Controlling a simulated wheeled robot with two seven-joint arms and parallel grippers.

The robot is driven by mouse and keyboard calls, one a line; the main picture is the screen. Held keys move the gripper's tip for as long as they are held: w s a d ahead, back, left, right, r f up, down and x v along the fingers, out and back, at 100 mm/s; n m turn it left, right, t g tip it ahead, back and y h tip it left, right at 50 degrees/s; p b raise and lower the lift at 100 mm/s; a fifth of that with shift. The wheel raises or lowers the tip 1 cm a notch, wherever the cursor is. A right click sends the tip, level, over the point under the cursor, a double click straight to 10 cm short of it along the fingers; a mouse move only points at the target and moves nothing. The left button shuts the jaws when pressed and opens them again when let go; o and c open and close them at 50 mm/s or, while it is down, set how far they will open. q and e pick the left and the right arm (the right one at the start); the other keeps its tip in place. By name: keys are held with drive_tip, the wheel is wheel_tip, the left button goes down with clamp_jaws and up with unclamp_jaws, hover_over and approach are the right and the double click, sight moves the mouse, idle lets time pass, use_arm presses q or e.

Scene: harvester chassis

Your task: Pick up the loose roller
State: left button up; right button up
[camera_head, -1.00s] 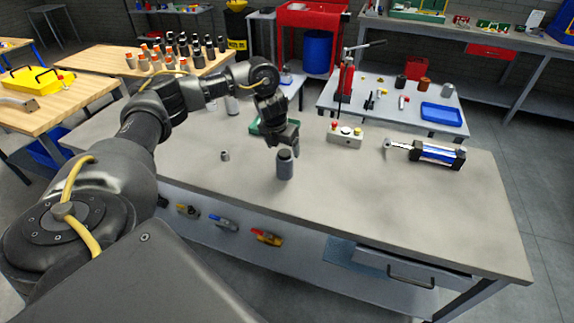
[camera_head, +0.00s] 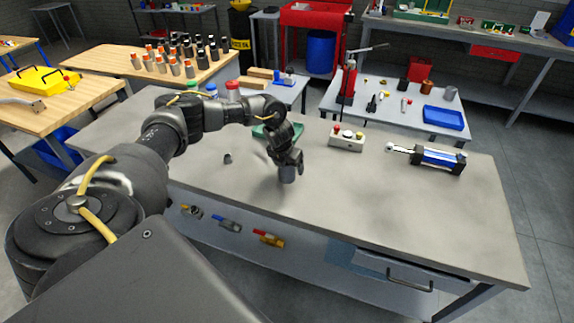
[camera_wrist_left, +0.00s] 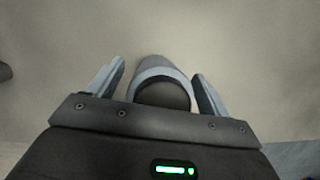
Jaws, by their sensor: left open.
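The loose roller (camera_head: 287,177), a grey upright cylinder, stands on the grey workbench (camera_head: 400,210). My left gripper (camera_head: 290,164) is right over it, pointing down, and hides its upper part in the head view. In the left wrist view the roller (camera_wrist_left: 160,66) shows a pale ring around a dark top. It stands between the two open fingers of the left gripper (camera_wrist_left: 158,75), with a visible gap on each side. My right gripper is not in view.
A small grey cylinder (camera_head: 227,158) stands left of the roller. A green tray (camera_head: 262,131) lies behind my left wrist. A control box with buttons (camera_head: 346,141) and a blue cylinder unit (camera_head: 438,160) lie to the right. The bench's front right is clear.

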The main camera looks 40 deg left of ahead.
use_arm(q)
drive_tip(key=c, duration=1.4)
drive_tip(key=shift+r, duration=0.1)
drive_tip(key=shift+c, duration=0.2)
drive_tip(key=shift+w+r+b, duration=0.1)
drive_tip(key=shift+r+b, duration=0.4)
drive_tip(key=shift+r, duration=0.1)
wheel_tip(320, 180, up, 2)
drive_tip(key=shift+b, duration=0.45)
drive_tip(key=s+d+r, duration=0.2)
drive_tip(key=s+r, duration=0.3)
drive_tip(key=s, duration=0.1)
drive_tip(key=s+d+r, duration=0.2)
drive_tip(key=s+r, duration=0.2)
drive_tip(key=s, duration=0.3)
drive_tip(key=shift+s+d+r+p, duration=0.2)
drive_tip(key=shift+d+r+p, duration=0.15)
drive_tip(key=shift+r, duration=0.05)
